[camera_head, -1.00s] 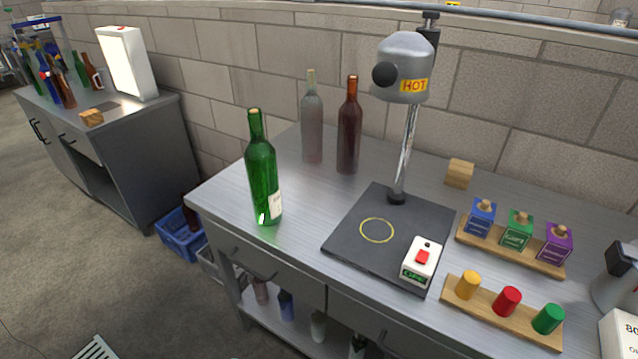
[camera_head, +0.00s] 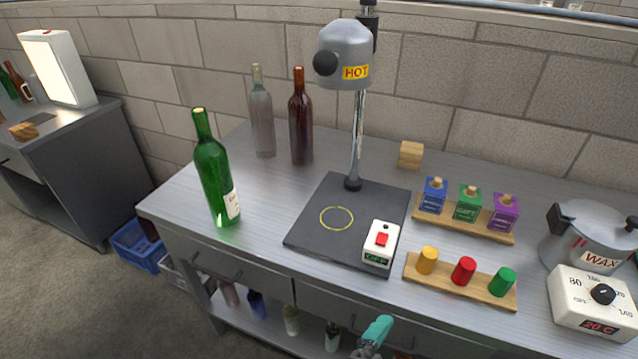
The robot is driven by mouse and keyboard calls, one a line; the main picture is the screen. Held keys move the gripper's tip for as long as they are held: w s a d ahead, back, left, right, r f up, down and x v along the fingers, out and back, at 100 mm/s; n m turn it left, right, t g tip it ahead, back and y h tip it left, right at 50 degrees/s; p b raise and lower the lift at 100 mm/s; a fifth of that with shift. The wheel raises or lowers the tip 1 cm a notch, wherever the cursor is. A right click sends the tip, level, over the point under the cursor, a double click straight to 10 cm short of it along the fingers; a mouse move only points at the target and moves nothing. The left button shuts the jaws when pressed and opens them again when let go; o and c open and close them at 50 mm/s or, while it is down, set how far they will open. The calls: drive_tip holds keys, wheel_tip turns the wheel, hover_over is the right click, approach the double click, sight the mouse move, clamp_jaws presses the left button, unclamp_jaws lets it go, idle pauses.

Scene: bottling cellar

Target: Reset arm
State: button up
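A teal and grey part, which looks like the end of my arm with my gripper (camera_head: 374,336), shows at the bottom edge, in front of the workbench. Most of it is cut off by the frame. I cannot tell whether its fingers are open or shut, and I see nothing held in it. The workbench (camera_head: 262,190) stands behind it. A green bottle (camera_head: 215,180) with a pale label stands upright at the bench's left, well apart from the gripper.
A hot-air stand with a dark base plate (camera_head: 310,238) and heater head (camera_head: 342,55) stands mid-bench. A clear bottle (camera_head: 262,125) and a brown bottle (camera_head: 301,125) stand behind. Stamp rack (camera_head: 440,223), peg rack (camera_head: 450,288) and wax pot (camera_head: 590,235) fill the right.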

drive_tip(key=s+d+f+m+g, duration=0.2)
drive_tip(key=d+m+g, duration=0.1)
drive_tip(key=d, duration=0.2)
drive_tip(key=s+d+f+m+g, duration=0.2)
drive_tip(key=s+d+f+m, duration=0.1)
drive_tip(key=d, duration=0.2)
drive_tip(key=s+d+f+m+g+y, duration=0.1)
drive_tip(key=s+d+m+g+y, duration=0.1)
drive_tip(key=s+m+y, duration=0.2)
drive_tip(key=s+d+f+m+g+y, duration=0.2)
drive_tip(key=s+d+m+g+y, duration=0.1)
drive_tip(key=s+m, duration=0.4)
drive_tip(key=s+y, duration=0.1)
drive_tip(key=s, duration=0.1)
drive_tip(key=shift+s+d+f+g, duration=0.3)
drive_tip(key=shift+s, duration=0.1)
